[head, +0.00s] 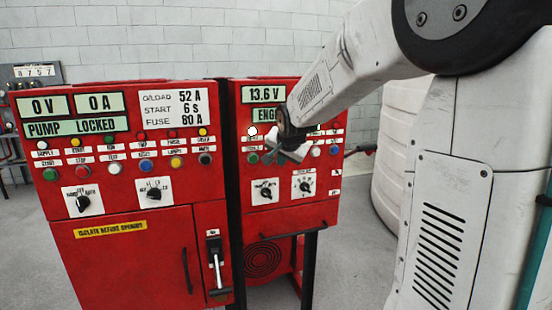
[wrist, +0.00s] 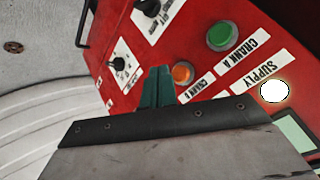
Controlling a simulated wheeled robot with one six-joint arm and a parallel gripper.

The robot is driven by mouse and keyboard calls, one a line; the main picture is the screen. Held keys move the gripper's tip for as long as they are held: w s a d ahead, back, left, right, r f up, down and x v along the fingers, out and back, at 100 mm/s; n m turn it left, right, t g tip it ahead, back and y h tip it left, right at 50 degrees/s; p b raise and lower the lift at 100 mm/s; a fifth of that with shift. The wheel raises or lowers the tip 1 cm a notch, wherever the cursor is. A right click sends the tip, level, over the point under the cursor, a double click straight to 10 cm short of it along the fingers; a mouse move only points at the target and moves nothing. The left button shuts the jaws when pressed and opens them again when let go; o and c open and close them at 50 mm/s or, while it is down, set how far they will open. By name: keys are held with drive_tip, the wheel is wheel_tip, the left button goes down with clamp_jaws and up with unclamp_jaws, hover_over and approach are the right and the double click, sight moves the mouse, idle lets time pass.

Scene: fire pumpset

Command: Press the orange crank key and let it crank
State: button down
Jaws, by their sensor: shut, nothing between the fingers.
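The orange crank key (wrist: 183,73) is a round button on the red engine panel, beside a label reading CRANK B. My gripper (wrist: 155,76) is shut and empty. Its teal fingertips appear just left of the orange key in the wrist view, partly overlapping its edge; I cannot tell whether they touch the panel. In the head view my gripper (head: 290,153) is in front of the right-hand red cabinet (head: 290,215) and hides the orange key. A green button (wrist: 221,36) with the label CRANK A is beside it.
A lit white supply lamp (wrist: 274,91) is near the keys. Black rotary switches (head: 265,191) sit below on the panel. The left cabinet (head: 130,255) has displays, buttons and a lever (head: 216,262). A white ribbed tank (head: 398,150) stands behind on the right.

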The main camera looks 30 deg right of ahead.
drive_tip(key=s, duration=0.1)
drive_tip(key=s+a, duration=0.1)
drive_tip(key=s, duration=0.1)
drive_tip(key=shift+s, duration=0.2)
idle(0.8)
drive_tip(key=s+a+f+n+g+y, duration=0.1)
drive_tip(key=s+a+n, duration=0.3)
drive_tip(key=s, duration=0.7)
drive_tip(key=s+a+f+n+g+y, duration=0.1)
drive_tip(key=s+a+f+n+g, duration=0.1)
drive_tip(key=s+a, duration=0.6)
drive_tip(key=s+a+f+n+g+y, duration=0.1)
drive_tip(key=s+a+n+g, duration=0.3)
drive_tip(key=s, duration=1)
drive_tip(key=shift+a+f+n, duration=0.35)
drive_tip(key=shift+a+n, duration=0.55)
drive_tip(key=shift+a, duration=0.3)
drive_tip(key=shift+d, duration=0.1)
